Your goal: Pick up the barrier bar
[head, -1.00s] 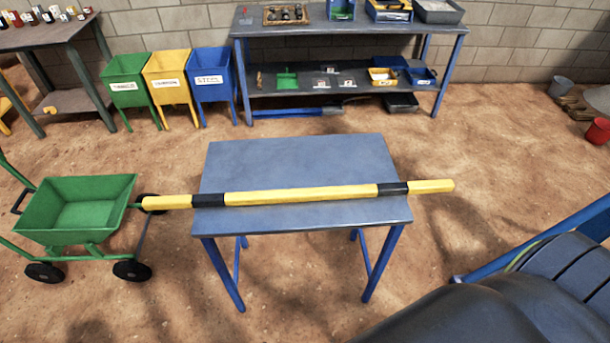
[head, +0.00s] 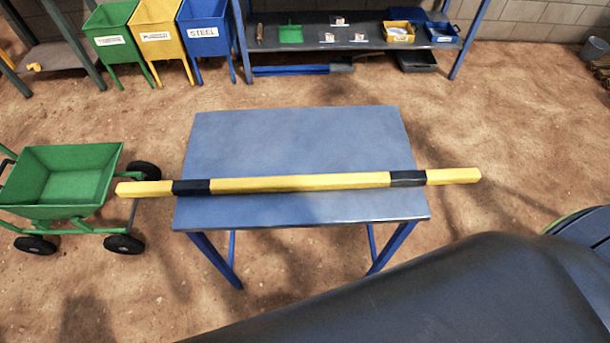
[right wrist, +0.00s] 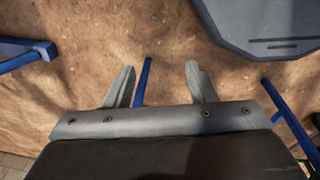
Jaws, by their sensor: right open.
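The barrier bar (head: 300,183) is a long yellow bar with two black bands. It lies across the small blue-grey table (head: 300,135), and both ends stick out past the table's sides. In the right wrist view my right gripper (right wrist: 160,82) is open and empty, with bare ground and a blue leg behind its fingers. The bar does not show in that view. My left gripper is in no view. A dark part of my own arm covers the lower right of the head view.
A green cart (head: 62,180) stands close to the table's left, near the bar's left end. Green, yellow and blue bins (head: 205,33) and a shelf bench (head: 350,55) stand at the back. The sandy ground between them and the table is clear.

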